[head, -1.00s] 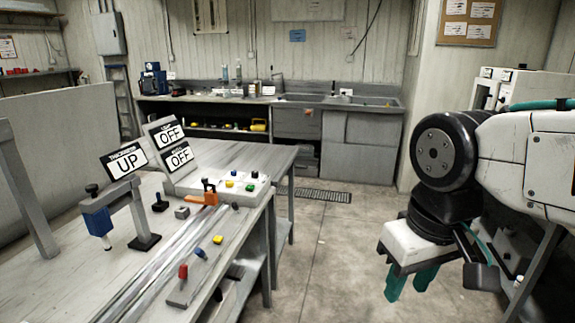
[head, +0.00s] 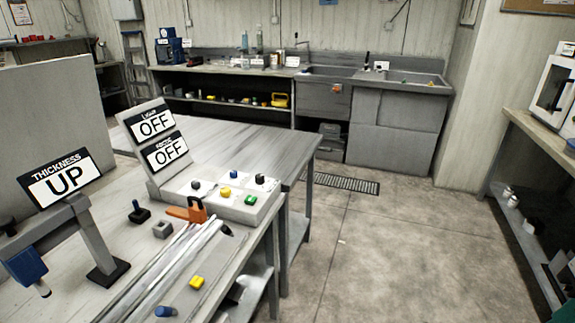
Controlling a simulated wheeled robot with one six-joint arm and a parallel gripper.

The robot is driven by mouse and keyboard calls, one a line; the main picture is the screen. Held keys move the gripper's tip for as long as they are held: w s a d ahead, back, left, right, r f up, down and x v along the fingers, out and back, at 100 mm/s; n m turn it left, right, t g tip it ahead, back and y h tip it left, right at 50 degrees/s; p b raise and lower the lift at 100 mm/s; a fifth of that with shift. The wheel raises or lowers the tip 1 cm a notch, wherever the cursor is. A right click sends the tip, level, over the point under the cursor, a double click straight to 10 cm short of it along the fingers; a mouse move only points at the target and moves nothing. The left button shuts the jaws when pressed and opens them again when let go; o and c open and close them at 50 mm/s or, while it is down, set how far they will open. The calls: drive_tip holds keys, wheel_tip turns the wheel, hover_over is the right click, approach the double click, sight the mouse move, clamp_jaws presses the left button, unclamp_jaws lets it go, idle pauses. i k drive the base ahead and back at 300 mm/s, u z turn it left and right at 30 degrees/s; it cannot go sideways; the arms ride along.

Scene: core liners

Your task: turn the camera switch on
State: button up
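A pale control box (head: 223,209) stands on the near table, with black, yellow and green knobs or buttons on its top. I cannot tell which one is the camera switch. Behind the controls, a slanted grey board carries an upper sign (head: 154,124) and a lower sign (head: 166,152), both reading OFF. The upper small heading looks like "Light"; the lower heading is too blurred to read. The yellow control (head: 224,192) and green control (head: 250,200) sit on the box's top face. My gripper is not in view.
An orange clamp (head: 190,210) and pale rails (head: 165,270) lie before the box. Open floor (head: 400,240) is right of the table; a shelf stands far right.

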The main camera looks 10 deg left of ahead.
sight(260, 178)
drive_tip(key=u, duration=0.05)
drive_tip(key=i, duration=0.7)
drive_tip(key=u, duration=0.75)
drive_tip(key=i, duration=0.65)
drive_tip(key=u, duration=0.5)
